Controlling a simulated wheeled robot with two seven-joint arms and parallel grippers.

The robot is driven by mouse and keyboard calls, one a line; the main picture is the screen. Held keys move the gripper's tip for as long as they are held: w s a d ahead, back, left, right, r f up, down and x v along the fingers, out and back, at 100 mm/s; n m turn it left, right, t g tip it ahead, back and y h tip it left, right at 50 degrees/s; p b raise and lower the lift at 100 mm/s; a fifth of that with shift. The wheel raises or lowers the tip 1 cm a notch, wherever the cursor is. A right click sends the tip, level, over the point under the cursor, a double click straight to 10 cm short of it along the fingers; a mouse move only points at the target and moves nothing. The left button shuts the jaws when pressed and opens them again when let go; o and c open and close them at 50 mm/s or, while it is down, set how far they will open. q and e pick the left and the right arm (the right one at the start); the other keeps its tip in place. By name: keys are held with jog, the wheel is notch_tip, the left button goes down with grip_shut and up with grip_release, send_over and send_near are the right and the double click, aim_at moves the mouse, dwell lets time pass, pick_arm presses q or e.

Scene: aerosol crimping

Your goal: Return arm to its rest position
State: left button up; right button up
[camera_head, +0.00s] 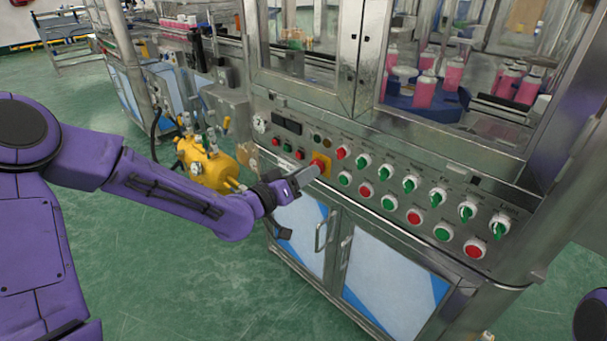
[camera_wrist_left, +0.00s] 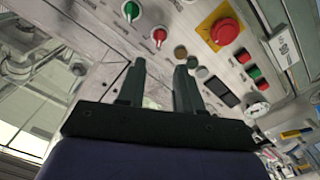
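My purple left arm reaches from the left to the machine's control panel in the head view. Its gripper (camera_head: 304,179) is close to the panel, by the red emergency stop button (camera_head: 320,164) on its yellow plate. In the left wrist view the two dark fingers of the left gripper (camera_wrist_left: 160,67) stand apart with nothing between them. The emergency stop (camera_wrist_left: 225,31) shows there up and right of the fingers, clear of them. Whether a fingertip touches the panel cannot be told. My right gripper is out of view.
The control panel carries rows of red and green knobs and buttons (camera_head: 410,185). Pink aerosol cans (camera_head: 453,75) stand behind the machine's glass. A yellow tank (camera_head: 205,165) with fittings stands beyond my left forearm. Green floor (camera_head: 150,270) is open below the arm.

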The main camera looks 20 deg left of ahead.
pick_arm(q)
jog(key=s+a+f+n+g+y+p, duration=0.25)
jog(key=s+f+y, duration=0.2)
jog(key=f, duration=0.45)
jog(key=s+a+f+n+g+y+p, duration=0.1)
jog(key=s+a+f+n+g+y, duration=0.2)
jog(key=s+f, duration=0.5)
jog(key=s+f+g+p, duration=0.1)
jog(key=s+f+g, duration=0.1)
jog(key=s+f, duration=0.2)
jog(key=s+f+g+y+p, duration=0.1)
jog(key=s+f+g, duration=0.2)
jog(key=s, duration=0.8)
jog(key=s+f+g+y+p, duration=0.1)
jog(key=s+f+g, duration=0.2)
jog(key=s+f, duration=0.3)
jog(key=shift+s+a+f+m, duration=0.3)
jog(key=shift+s+m, duration=0.15)
jog(key=shift+s, duration=0.75)
